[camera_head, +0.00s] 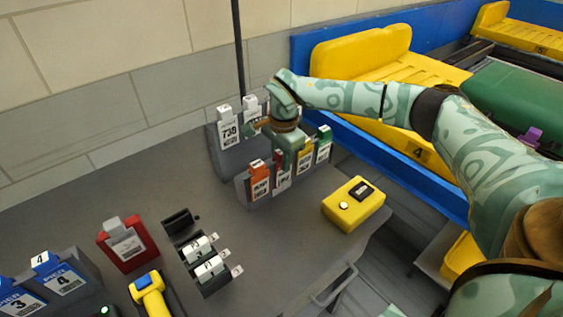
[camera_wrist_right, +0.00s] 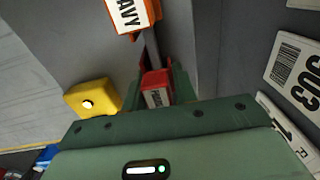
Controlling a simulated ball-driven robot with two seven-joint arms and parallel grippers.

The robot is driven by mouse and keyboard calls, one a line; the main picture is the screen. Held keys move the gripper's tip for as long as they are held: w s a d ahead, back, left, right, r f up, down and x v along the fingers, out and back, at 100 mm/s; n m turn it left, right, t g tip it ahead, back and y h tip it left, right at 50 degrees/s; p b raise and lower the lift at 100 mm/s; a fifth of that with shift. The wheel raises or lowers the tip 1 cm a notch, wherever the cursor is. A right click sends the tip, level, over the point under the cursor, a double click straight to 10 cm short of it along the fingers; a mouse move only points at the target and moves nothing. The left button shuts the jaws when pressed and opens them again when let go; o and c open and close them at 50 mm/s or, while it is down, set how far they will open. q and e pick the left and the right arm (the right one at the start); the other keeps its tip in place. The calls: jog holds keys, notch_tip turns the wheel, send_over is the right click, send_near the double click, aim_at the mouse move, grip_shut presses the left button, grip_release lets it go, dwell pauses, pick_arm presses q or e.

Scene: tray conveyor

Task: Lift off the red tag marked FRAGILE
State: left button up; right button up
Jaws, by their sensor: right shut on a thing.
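The red tag (camera_head: 282,181) is in the small grey rack (camera_head: 248,192), between the orange tag (camera_head: 260,181) and the yellow tag (camera_head: 305,157). In the head view its upper part is largely behind my right gripper (camera_head: 285,159). In the right wrist view the red tag (camera_wrist_right: 156,88) shows its red top and part of a white label, between the green fingers of my right gripper (camera_wrist_right: 158,90), which is shut on it. The orange tag marked HEAVY (camera_wrist_right: 133,15) is just beyond. I cannot tell whether the red tag's bottom is seated. My left gripper is out of view.
A green tag (camera_head: 323,146) ends the row. A taller grey rack with white number tags (camera_head: 229,132) stands close behind. A yellow box with a button (camera_head: 353,204) is to the right. The blue conveyor wall (camera_head: 360,150) runs beyond.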

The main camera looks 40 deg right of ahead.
jog(key=shift+s+r+p, duration=0.15)
jog(key=shift+r+p, duration=0.2)
jog(key=shift+r, duration=0.3)
notch_tip(320, 180, up, 6)
jog(key=shift+f+p, duration=0.15)
jog(key=shift+p, duration=0.7)
pick_arm(q)
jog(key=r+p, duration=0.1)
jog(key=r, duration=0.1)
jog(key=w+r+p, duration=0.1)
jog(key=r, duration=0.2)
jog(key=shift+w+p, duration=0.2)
jog(key=shift+p, duration=0.15)
pick_arm(e)
jog(key=s+d, duration=0.1)
jog(key=s, duration=1.8)
jog(key=shift+s+d, duration=0.25)
jog(key=shift+s, duration=0.1)
pick_arm(q)
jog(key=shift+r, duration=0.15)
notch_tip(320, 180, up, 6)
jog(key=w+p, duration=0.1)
jog(key=p, duration=0.5)
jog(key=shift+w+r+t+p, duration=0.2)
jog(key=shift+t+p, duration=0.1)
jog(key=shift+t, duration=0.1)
pick_arm(e)
notch_tip(320, 180, up, 7)
jog(key=shift+f, duration=0.2)
